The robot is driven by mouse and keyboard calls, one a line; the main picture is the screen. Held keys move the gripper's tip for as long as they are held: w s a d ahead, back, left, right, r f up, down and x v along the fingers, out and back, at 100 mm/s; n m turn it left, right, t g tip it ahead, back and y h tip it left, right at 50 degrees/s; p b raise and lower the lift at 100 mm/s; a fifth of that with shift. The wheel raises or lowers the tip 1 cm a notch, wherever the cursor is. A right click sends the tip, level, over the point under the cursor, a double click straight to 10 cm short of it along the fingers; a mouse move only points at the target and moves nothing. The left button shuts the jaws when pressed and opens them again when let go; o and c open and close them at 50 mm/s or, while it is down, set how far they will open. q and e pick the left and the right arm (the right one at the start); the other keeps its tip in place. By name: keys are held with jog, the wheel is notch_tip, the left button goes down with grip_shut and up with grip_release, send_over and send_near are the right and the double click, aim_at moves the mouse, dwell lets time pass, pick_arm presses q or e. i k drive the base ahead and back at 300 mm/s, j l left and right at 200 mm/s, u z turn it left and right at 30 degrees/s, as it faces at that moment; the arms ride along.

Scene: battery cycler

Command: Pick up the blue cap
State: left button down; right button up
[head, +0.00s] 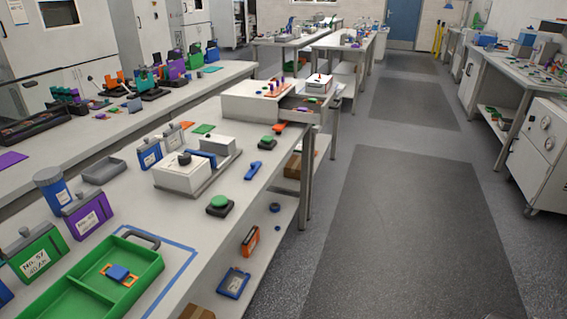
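Several blue things could be the cap, and I cannot tell for certain which one is meant. A small blue block-like piece (118,272) sits with an orange part in the green tray (75,302) at the near left. A small blue round piece (275,207) lies on the lower shelf. A blue elongated piece (253,170) lies on the tabletop near its right edge. A blue-grey cylinder (54,190) stands at the left of the bench. Neither of my grippers is in view.
The near bench (140,219) also holds a white device (184,175), a green button on a dark base (219,203), a purple box (87,213) and a green box (38,255). The aisle floor (400,235) is clear.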

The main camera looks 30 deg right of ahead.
aim_at(254, 167)
jog(key=z, duration=0.9)
